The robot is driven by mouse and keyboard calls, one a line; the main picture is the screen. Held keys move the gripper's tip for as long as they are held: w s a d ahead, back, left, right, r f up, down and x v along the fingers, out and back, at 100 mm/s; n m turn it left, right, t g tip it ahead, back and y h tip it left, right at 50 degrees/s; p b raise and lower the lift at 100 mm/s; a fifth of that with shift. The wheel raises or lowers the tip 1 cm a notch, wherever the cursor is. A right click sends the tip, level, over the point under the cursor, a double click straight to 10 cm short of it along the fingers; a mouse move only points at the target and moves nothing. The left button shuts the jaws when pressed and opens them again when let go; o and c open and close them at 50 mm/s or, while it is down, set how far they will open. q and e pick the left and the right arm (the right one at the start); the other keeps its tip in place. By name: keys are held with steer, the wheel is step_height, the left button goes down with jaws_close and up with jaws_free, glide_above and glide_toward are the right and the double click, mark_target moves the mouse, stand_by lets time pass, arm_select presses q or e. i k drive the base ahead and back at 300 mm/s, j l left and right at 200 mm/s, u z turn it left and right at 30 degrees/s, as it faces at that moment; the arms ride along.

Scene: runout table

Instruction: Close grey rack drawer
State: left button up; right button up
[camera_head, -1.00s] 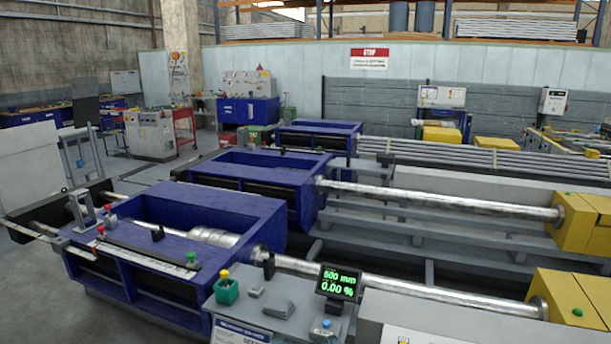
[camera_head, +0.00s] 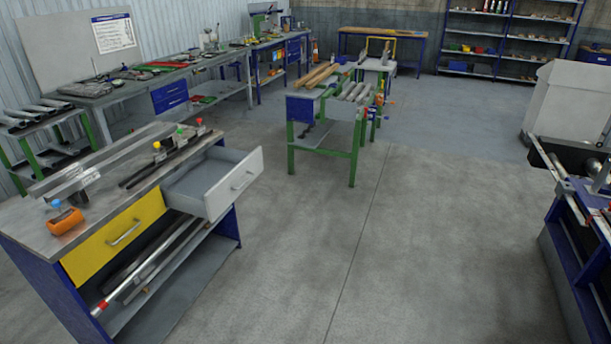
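A blue-framed rack (camera_head: 222,232) with a worn grey top stands at the left in the head view. Its grey drawer (camera_head: 238,190) is pulled out toward the right, with its empty-looking inside and its handle (camera_head: 243,181) showing. Beside it, nearer me, a yellow drawer (camera_head: 117,237) with a metal handle (camera_head: 124,233) sits flush in the rack. Neither of my grippers is in view.
An orange tape-measure-like item (camera_head: 66,221), metal bars (camera_head: 100,165) and small coloured-knob tools lie on the rack's top. Rods lie on its lower shelf. A green-legged stand (camera_head: 353,160) is farther back. A blue machine (camera_head: 572,240) is at the right. The concrete floor (camera_head: 330,265) between is clear.

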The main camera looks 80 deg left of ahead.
mark_target(185, 190)
steer(key=u, duration=3.3)
steer(key=i+j+u, duration=0.25)
steer(key=i, duration=0.15)
steer(key=i+u, duration=0.25)
steer(key=i, duration=0.15)
